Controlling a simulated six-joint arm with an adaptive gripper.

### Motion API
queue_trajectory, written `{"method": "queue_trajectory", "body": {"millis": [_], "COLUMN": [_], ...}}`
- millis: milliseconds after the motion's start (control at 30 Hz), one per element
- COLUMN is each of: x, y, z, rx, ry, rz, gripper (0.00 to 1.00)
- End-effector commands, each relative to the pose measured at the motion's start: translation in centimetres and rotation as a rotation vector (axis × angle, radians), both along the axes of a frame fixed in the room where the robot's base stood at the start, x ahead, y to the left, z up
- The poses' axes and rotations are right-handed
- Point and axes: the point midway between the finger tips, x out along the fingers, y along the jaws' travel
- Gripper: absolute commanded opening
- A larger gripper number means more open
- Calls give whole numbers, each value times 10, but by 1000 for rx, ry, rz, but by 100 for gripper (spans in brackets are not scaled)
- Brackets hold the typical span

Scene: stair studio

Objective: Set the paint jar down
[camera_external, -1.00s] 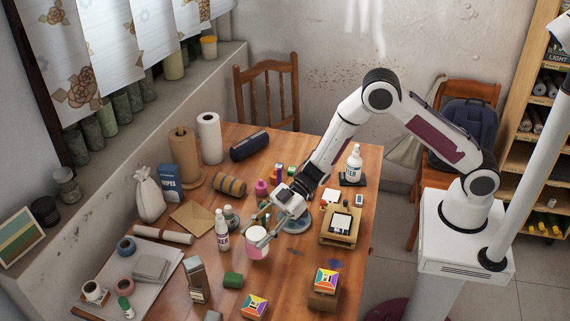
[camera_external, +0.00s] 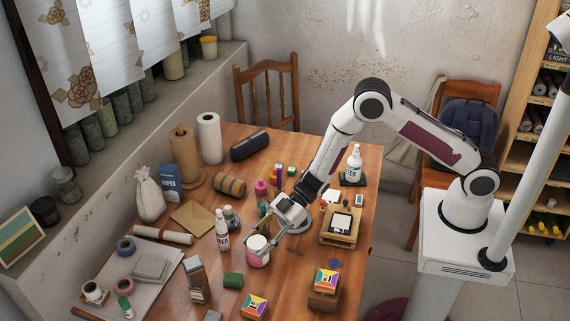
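The paint jar (camera_external: 257,259) is pink with a whitish top. It is upright, at or just above the wooden table's surface near the middle of the table; I cannot tell whether its base touches the wood. My gripper (camera_external: 261,243) reaches down to it from the upper right, with its fingers at the jar's upper part. The fingers appear shut on the jar, though the far finger is partly hidden.
A white bottle (camera_external: 222,230) and a small dark-capped jar (camera_external: 231,217) stand close left of the paint jar. A green cylinder (camera_external: 233,280) lies in front. Colourful boxes (camera_external: 325,281) and a wooden tray (camera_external: 338,240) are to the right. Bare table (camera_external: 285,265) lies just right of the jar.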

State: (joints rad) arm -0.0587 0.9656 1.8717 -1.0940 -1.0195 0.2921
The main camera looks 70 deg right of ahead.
Motion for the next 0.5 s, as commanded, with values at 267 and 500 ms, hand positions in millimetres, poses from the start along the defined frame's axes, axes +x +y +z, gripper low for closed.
{"method": "queue_trajectory", "body": {"millis": [267, 500], "x": [0, 0], "y": [0, 0], "z": [0, 3], "rx": [0, 0], "ry": [0, -1], "rz": [0, 0], "gripper": [47, 47]}}
